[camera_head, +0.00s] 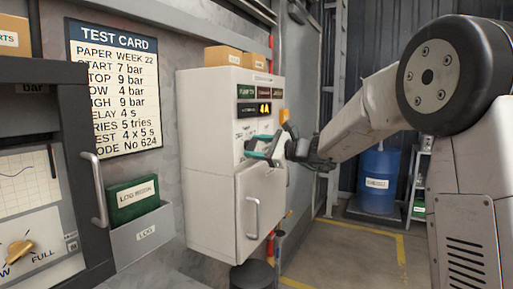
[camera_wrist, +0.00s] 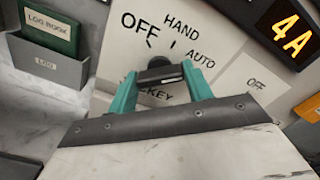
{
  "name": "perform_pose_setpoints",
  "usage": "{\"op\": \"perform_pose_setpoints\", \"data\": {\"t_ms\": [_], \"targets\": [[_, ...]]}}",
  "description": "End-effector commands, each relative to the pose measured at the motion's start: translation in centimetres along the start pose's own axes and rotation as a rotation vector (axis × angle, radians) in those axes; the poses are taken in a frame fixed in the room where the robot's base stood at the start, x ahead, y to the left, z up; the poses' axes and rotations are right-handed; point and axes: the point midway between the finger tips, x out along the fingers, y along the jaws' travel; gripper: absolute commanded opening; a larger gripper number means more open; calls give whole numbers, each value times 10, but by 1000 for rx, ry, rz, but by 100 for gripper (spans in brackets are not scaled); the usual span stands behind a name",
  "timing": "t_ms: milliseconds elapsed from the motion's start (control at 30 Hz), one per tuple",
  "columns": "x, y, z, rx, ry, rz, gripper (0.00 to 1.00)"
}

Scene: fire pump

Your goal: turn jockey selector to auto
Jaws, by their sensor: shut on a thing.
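The jockey selector is a dark knob (camera_wrist: 158,63) on a pale panel face in the wrist view. The words OFF, HAND and AUTO are printed around it, and a partly hidden label ending in "KEY" lies below. My gripper (camera_wrist: 160,75) has its teal fingers on either side of the knob and is shut on it. The fingers hide part of the knob, and I cannot tell which word it points to. In the head view my gripper (camera_head: 266,150) is at the front of the white control cabinet (camera_head: 212,165), and the knob is hidden there.
A lit display reading 4A (camera_wrist: 292,27) is at upper right in the wrist view. The cabinet's lower door has a grey handle (camera_head: 253,217). A green log book (camera_head: 134,198) sits in a grey holder at left. A blue drum (camera_head: 378,180) stands behind my arm.

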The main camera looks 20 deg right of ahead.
Motion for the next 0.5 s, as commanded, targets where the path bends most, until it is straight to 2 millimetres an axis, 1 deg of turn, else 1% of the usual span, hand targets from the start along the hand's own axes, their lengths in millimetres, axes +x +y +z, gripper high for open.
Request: {"op": "perform_pose_setpoints", "data": {"t_ms": [33, 67, 100, 133, 367, 500], "targets": [[-1, 1, -2, 2, 3, 1, 27], [-1, 1, -2, 2, 3, 1, 56], [-1, 1, -2, 2, 3, 1, 67], [0, 1, -2, 1, 3, 1, 72], [0, 1, 0, 0, 1, 1, 72], [-7, 0, 0, -1, 2, 0, 72]]}}
